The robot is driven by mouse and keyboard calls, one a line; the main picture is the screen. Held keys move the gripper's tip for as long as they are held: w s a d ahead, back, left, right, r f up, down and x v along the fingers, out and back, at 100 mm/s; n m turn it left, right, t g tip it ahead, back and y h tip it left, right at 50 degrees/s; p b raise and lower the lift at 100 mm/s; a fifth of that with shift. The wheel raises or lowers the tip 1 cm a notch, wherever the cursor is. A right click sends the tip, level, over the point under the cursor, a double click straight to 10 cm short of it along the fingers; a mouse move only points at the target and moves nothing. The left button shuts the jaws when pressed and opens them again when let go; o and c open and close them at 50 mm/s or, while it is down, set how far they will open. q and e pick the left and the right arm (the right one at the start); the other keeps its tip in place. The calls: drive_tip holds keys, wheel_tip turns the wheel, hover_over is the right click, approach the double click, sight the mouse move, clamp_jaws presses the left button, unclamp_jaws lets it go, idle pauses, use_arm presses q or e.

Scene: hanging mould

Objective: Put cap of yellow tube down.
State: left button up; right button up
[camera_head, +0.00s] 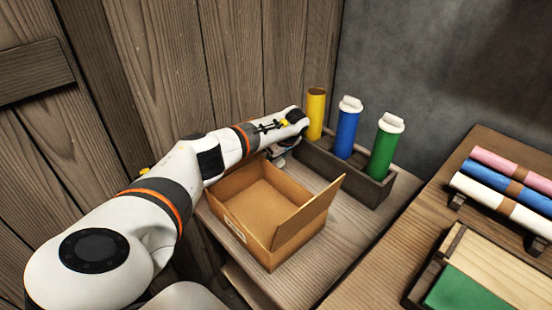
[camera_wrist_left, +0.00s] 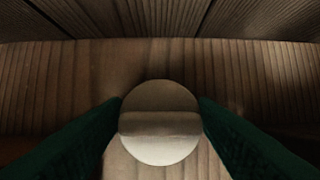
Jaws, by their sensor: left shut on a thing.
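The yellow tube (camera_head: 316,112) stands upright without a cap in the dark wooden rack (camera_head: 341,170), at its left end. My left gripper (camera_head: 281,158) is low, left of the rack and behind the cardboard box, mostly hidden by my own arm in the head view. In the left wrist view its two dark green fingers are shut on a round pale cap (camera_wrist_left: 160,122), with wooden boards behind it. I cannot tell whether the cap touches the table. My right gripper is not in view.
An open cardboard box (camera_head: 258,205) stands on the wooden table (camera_head: 328,254) in front of my gripper. Capped blue (camera_head: 347,131) and green (camera_head: 384,150) tubes stand in the rack. Rolled pink, blue and white sheets (camera_head: 503,182) lie at the right. A wooden wall is close behind.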

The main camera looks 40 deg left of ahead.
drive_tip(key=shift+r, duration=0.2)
use_arm(q)
drive_tip(key=o, duration=0.9)
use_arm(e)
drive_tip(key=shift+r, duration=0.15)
use_arm(q)
drive_tip(key=shift+o, duration=0.2)
drive_tip(key=shift+r, duration=0.1)
drive_tip(key=p+v, duration=0.2)
drive_tip(key=v, duration=1)
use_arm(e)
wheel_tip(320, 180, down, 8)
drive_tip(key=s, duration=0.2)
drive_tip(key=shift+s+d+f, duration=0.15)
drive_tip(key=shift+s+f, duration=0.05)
use_arm(q)
drive_tip(key=shift+r, duration=0.1)
